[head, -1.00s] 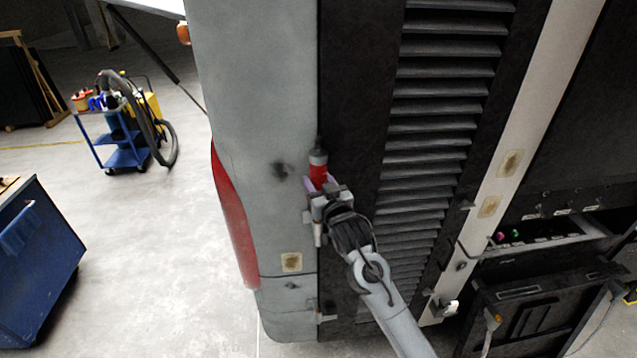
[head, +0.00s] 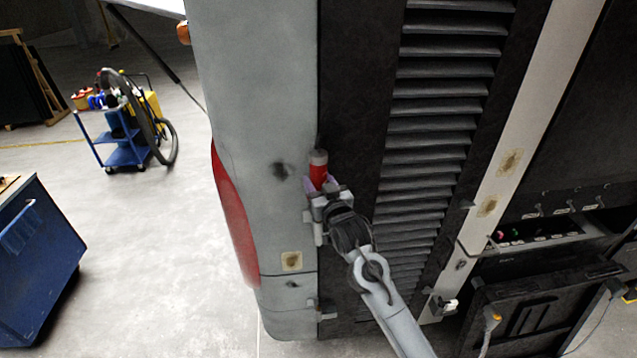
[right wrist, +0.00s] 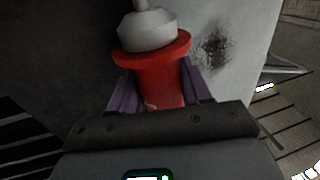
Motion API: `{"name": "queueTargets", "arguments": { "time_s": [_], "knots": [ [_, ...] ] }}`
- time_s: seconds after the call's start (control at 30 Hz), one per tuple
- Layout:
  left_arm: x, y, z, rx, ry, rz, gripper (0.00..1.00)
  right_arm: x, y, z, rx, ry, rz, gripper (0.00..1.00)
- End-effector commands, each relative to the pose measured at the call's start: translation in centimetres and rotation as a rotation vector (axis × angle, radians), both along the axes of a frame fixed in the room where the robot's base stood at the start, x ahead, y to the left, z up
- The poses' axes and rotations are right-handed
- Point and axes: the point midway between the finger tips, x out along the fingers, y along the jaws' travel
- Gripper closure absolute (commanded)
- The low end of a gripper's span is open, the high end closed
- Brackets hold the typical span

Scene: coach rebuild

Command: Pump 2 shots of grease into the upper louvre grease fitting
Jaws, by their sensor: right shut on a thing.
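My right gripper (head: 322,186) is shut on a red grease gun with a grey top (head: 318,168), held upright against the dark panel left of the louvres. In the right wrist view the purple finger pads (right wrist: 158,90) grip both sides of the red body (right wrist: 155,75), below its red collar and grey cap. A thin grey stem rises from the cap and leaves the top of that view. The louvre panel (head: 435,125) runs down the coach's rear, right of the gripper. I cannot make out the upper grease fitting. My left gripper is not in view.
The grey coach corner (head: 250,120) with a red lamp (head: 232,215) stands just left of the gripper. An open black compartment (head: 540,235) is at lower right. A blue cart (head: 125,155) and a blue cabinet (head: 40,265) stand on the open floor at left.

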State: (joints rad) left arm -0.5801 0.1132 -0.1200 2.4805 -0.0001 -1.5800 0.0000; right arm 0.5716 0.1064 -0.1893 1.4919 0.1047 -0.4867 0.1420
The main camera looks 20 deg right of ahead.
Motion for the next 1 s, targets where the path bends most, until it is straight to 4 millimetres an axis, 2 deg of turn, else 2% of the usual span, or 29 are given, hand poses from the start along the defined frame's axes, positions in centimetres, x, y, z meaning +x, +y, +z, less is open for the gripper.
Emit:
{"name": "queueTargets", "arguments": {
  "time_s": [0.4, 1.0],
  "knots": [
    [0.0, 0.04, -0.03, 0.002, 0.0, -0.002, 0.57, -0.01, 0.0, 0.19, 0.001, -0.005, 0.0, 0.88],
    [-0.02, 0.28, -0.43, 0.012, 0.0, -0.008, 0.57, 0.0, 0.0, -0.56, 0.001, -0.003, 0.0, 0.88]
  ]
}}
